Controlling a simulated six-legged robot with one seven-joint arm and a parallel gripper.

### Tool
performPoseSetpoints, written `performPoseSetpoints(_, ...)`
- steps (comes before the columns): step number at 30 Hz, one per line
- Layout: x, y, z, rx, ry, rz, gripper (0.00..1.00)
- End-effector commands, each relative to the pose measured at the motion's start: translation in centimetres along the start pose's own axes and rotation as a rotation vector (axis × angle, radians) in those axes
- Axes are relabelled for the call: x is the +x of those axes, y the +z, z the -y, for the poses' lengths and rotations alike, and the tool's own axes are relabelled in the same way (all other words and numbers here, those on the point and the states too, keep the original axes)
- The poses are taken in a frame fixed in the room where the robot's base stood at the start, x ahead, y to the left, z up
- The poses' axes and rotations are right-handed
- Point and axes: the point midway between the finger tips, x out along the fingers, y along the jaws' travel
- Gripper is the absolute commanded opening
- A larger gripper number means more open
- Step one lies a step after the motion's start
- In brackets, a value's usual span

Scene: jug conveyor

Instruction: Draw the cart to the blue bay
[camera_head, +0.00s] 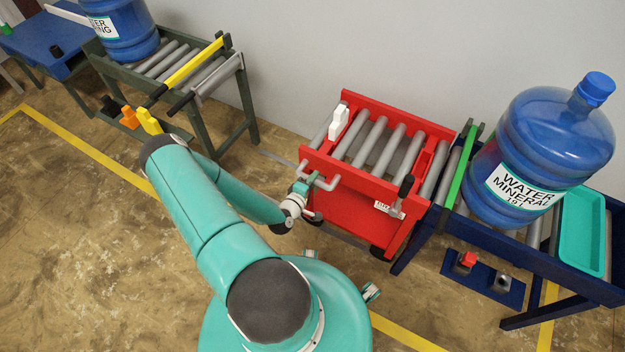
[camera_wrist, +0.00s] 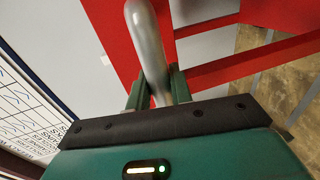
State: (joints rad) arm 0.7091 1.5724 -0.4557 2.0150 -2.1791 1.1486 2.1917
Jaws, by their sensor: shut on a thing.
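The red cart (camera_head: 350,215) with grey rollers on top stands against the wall, right of the picture's middle. It is close beside the left end of the dark blue roller stand (camera_head: 408,243); I cannot tell whether they touch. My gripper (camera_head: 303,187) is shut on the cart's grey bar handle (camera_head: 324,184) at its front left. In the wrist view the handle (camera_wrist: 146,38) runs down between the fingers of my gripper (camera_wrist: 158,96). A white block (camera_head: 339,122) and a black lever (camera_head: 403,192) sit on the cart. No jug is on the cart.
A large blue water jug (camera_head: 540,150) stands on the blue stand behind a green bar (camera_head: 459,166), beside a teal tray (camera_head: 583,232). A dark green roller stand (camera_head: 247,110) at upper left carries another jug (camera_head: 125,32) and a yellow bar (camera_head: 193,62). Floor at lower left is clear.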

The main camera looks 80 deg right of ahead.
Motion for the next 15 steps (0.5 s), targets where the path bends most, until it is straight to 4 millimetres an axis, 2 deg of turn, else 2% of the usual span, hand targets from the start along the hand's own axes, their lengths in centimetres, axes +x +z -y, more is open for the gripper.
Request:
performPoseSetpoints(2,0.04,0.54,-0.06,-0.004,0.000,0.009,0.00)
performPoseSetpoints(3,0.04,0.57,-0.06,-0.004,0.000,0.010,0.29)
performPoseSetpoints(5,0.03,0.55,-0.06,-0.004,0.000,0.009,0.41)
performPoseSetpoints(15,-0.23,0.38,0.01,-0.002,-0.001,0.005,0.41)
